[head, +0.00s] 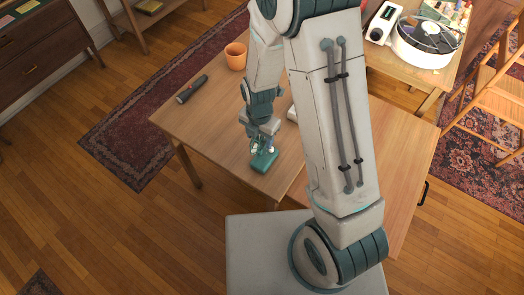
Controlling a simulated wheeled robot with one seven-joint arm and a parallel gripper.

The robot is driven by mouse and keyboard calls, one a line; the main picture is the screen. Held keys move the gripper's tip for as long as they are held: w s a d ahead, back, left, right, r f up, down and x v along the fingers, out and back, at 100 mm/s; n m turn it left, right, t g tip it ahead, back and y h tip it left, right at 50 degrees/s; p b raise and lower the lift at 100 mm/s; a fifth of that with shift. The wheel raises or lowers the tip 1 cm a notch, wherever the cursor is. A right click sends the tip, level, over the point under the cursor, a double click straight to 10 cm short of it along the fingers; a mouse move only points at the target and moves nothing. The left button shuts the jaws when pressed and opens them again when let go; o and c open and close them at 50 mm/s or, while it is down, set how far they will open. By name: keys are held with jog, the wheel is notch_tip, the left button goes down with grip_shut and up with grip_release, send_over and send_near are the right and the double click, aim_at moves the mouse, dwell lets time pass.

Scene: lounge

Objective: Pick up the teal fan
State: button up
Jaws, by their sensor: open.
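The teal fan (264,162) shows as a small teal, block-like shape on the wooden table (222,150), near its front edge. My gripper (260,149) points down right at it, with its fingers at the fan's upper side. The gripper is open. At this size I cannot tell whether the fingers touch the fan or stand around it. Part of the fan is hidden by the gripper.
A white thing (292,114) is partly hidden behind my arm. A turntable (425,42) is on another table at the back right.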

grip_shut()
jog(key=shift+r, duration=0.2)
